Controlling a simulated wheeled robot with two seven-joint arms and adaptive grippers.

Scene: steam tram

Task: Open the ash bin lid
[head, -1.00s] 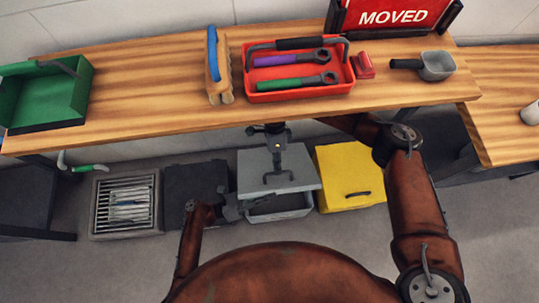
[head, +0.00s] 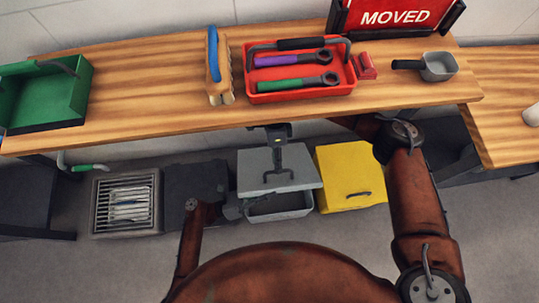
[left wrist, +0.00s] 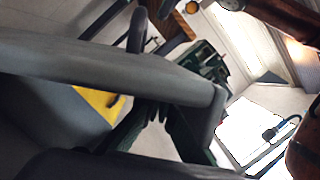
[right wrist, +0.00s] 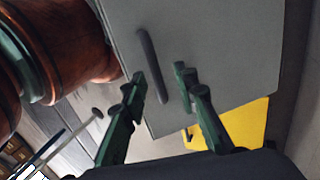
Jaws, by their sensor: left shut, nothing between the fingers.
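The ash bin (head: 281,213) is the grey box under the workbench. Its grey lid (head: 255,165) has a dark bar handle (head: 278,175) and shows in the right wrist view (right wrist: 225,50). A gap shows between the lid's front edge and the bin's rim. My left gripper (head: 238,207) is shut and empty at the left front corner of the bin, by the lid's edge; its tips are hard to make out. My right gripper (head: 277,150) is above the lid; in the right wrist view its fingers (right wrist: 160,78) are apart, with the handle seen between them.
A yellow box (head: 345,180) stands close right of the bin. A black box (head: 195,180) and a floor grate (head: 125,203) are to the left. The workbench (head: 150,115) overhangs from behind, carrying a red tool tray (head: 300,97).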

